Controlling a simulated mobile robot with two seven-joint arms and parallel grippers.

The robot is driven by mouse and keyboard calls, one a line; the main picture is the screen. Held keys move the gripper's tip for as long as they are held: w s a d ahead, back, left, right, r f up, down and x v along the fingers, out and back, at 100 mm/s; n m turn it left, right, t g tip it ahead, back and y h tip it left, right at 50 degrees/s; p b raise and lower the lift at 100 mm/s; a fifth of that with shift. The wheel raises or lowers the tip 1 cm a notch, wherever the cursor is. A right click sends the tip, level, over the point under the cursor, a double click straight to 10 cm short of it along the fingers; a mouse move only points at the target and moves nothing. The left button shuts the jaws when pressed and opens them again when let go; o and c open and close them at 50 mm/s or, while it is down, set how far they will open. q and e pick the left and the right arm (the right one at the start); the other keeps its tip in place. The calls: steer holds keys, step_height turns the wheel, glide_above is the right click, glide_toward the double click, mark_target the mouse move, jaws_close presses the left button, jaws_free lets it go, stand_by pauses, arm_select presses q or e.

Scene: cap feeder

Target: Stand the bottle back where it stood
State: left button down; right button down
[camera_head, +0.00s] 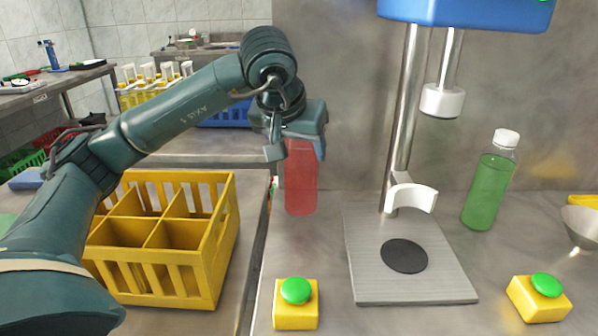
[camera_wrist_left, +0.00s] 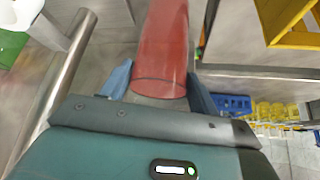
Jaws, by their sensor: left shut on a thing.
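The red bottle (camera_head: 301,182) is upright near the back left of the steel counter. My left gripper (camera_head: 295,147) is shut on its upper part, and the gripper hides the bottle's top. I cannot tell whether its base touches the counter or hangs just above it. In the left wrist view the red bottle (camera_wrist_left: 165,45) sits between the two blue fingers of my left gripper (camera_wrist_left: 160,85). My right gripper is not in view.
A capping press with a steel base plate (camera_head: 365,275) stands right of the bottle. A capped green bottle (camera_head: 487,190) stands further right. Yellow boxes with green buttons (camera_head: 296,312) (camera_head: 538,300) sit in front. A yellow divided crate (camera_head: 222,240) is at left.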

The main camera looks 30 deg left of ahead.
mark_target(298, 166)
arm_select(q)
step_height(298, 166, down, 3)
steer(key=shift+b, duration=0.35)
steer(key=shift+f, duration=0.35)
steer(key=shift+f, duration=0.1)
steer(key=shift+c, duration=1.9)
jaws_free()
